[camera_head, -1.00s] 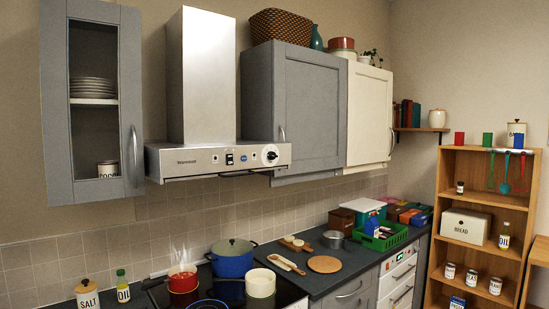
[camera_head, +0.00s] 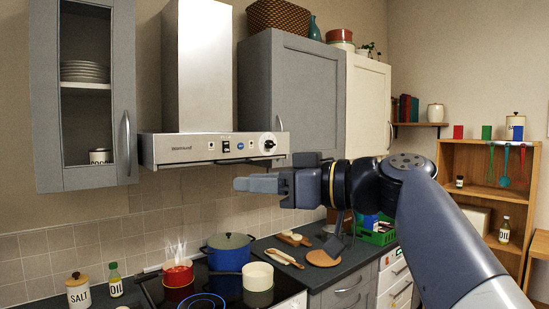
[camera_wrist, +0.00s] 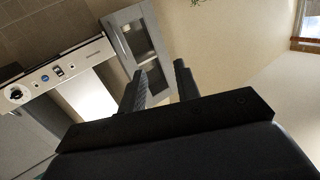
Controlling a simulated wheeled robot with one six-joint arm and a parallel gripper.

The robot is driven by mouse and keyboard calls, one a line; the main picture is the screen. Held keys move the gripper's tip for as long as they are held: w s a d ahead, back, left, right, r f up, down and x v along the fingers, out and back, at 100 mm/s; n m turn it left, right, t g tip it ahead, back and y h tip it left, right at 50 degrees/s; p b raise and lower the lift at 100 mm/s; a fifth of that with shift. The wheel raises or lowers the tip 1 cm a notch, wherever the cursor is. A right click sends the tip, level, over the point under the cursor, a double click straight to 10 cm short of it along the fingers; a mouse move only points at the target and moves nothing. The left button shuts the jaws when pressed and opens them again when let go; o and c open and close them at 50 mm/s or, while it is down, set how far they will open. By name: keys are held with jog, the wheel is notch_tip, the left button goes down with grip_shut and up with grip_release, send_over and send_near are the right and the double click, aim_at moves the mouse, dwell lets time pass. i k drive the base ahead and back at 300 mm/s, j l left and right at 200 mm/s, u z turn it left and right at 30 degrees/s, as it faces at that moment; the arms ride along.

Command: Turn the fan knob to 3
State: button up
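The fan knob (camera_head: 268,143) is a round dark-and-white dial at the right end of the steel range hood's front panel (camera_head: 190,149). Its numbers and setting are too small to read. It also shows at the left edge of the wrist view (camera_wrist: 16,94). My gripper (camera_head: 245,184) is in front of the hood, below the knob in the head view and apart from it, fingers pointing left. In the wrist view my gripper (camera_wrist: 162,70) has its two fingers apart with nothing between them. A switch (camera_head: 226,147) and a blue button (camera_head: 239,146) sit left of the knob.
A grey cupboard (camera_head: 292,95) adjoins the hood on the right; a glass-door cupboard (camera_head: 85,100) hangs left. Below, a steaming red pot (camera_head: 178,274), a blue pot (camera_head: 228,252) and a cream pot (camera_head: 258,277) stand on the hob. Space before the hood looks free.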

aim_at(269, 143)
jog(key=i+j+z, duration=0.3)
jog(key=i, duration=0.35)
jog(key=i+j+z, duration=0.25)
jog(key=i, duration=0.4)
jog(key=i+j+z, duration=0.3)
jog(key=i+j, duration=0.15)
jog(key=i, duration=0.15)
